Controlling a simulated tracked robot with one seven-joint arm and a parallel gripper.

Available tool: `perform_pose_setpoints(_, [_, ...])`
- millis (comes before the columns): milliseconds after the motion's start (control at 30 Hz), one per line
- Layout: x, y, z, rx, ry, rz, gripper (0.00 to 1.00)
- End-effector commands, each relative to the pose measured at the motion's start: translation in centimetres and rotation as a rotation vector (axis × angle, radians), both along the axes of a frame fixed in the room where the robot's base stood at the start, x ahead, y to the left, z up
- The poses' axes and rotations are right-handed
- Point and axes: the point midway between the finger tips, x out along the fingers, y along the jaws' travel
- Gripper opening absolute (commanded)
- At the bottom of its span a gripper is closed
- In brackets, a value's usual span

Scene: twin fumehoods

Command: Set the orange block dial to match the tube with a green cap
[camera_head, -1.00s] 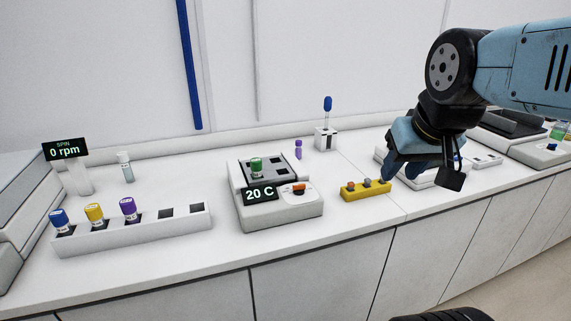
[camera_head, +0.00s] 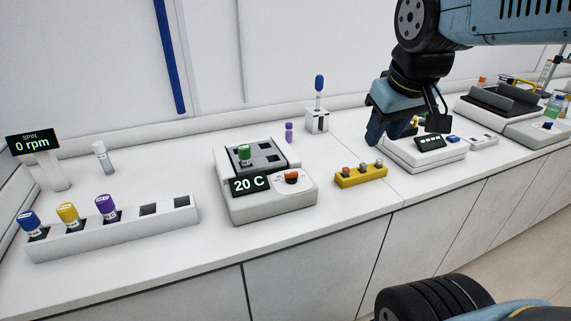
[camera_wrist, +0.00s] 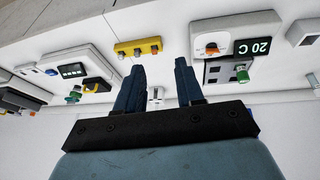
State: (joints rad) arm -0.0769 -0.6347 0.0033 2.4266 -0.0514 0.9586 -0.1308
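The block heater (camera_head: 270,208) is a white unit on the bench with a "20 C" display (camera_head: 250,184). Its orange dial (camera_head: 291,177) sits on the front right, on a white printed face. A tube with a green cap (camera_head: 245,152) stands upright in the heater's dark block. In the wrist view, which is upside down, the dial (camera_wrist: 211,50) and green-capped tube (camera_wrist: 242,75) are at upper right. My gripper (camera_head: 388,130) is above the bench, right of the heater and apart from it. In the wrist view my gripper (camera_wrist: 158,75) has its fingers apart, with nothing between them.
A yellow box with several knobs (camera_head: 361,176) lies between heater and gripper. A white rack (camera_head: 120,234) at left holds blue-, yellow- and purple-capped tubes. A white box with a blue-topped stick (camera_head: 318,122) and a purple tube (camera_head: 289,132) stand behind. A white display unit (camera_head: 425,152) is at right.

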Motion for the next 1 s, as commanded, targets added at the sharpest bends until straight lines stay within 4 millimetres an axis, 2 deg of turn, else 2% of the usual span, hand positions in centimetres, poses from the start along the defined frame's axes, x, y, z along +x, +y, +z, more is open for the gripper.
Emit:
perform_pose_setpoints(100, [2.4,1.9,0.1,-0.086,0.081,0.172,0.37])
perform_pose_setpoints(367, [7.2,6.7,-0.4,-0.272,0.245,0.558,0.37])
perform_pose_setpoints(600, [11.1,12.5,-1.9,-0.433,0.393,0.916,0.37])
perform_pose_setpoints(800, [13.2,17.4,-3.6,-0.545,0.501,1.172,0.37])
perform_pose_setpoints(1000, [14.2,20.3,-4.8,-0.607,0.564,1.317,0.37])
